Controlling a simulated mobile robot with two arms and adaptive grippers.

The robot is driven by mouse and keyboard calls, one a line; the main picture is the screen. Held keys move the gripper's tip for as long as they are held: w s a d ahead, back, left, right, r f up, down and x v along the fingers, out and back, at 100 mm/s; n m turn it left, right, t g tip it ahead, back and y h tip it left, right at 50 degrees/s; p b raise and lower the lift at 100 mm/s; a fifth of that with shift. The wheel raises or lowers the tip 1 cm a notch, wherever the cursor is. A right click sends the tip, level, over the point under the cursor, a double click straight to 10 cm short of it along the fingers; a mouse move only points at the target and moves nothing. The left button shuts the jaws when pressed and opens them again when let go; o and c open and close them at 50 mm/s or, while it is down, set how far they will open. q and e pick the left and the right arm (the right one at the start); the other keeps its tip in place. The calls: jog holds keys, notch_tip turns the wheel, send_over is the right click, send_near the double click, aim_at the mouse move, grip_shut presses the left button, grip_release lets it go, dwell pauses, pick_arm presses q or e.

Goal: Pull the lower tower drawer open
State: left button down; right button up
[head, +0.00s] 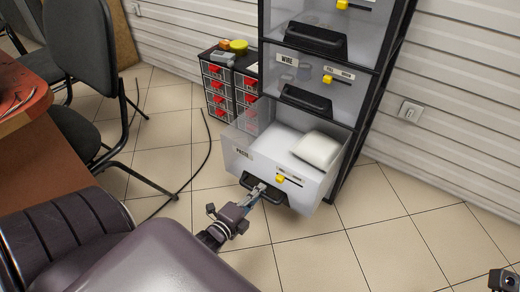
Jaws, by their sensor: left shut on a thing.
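The lower tower drawer (312,188) is a clear-walled bin with a label and a yellow tab on its front. It stands well out from the black-framed tower (358,150), its inside showing from above. A white package (318,149) lies in it. My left gripper (257,191) is at the drawer's black handle (270,195) and is shut on it. The handle is partly hidden by the fingers. A dark piece of my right gripper (503,281) shows at the bottom right corner, mostly cut off, so its jaws cannot be judged.
Two more drawers (318,98) above are shut. A small cabinet with red-fronted bins (216,92) stands left of the tower. A chair (85,50), a wooden table (22,115) and a black cable (205,160) are at left. The tiled floor at right is clear.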

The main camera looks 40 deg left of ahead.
pick_arm(q)
jog(key=shift+d, duration=0.1)
jog(key=c, duration=2.2)
grip_release()
jog(key=s+r, duration=0.2)
jog(key=s, duration=0.9)
jog(key=shift+s+d+r, duration=0.15)
jog(key=shift+s+d, duration=0.15)
jog(key=shift+s, duration=0.05)
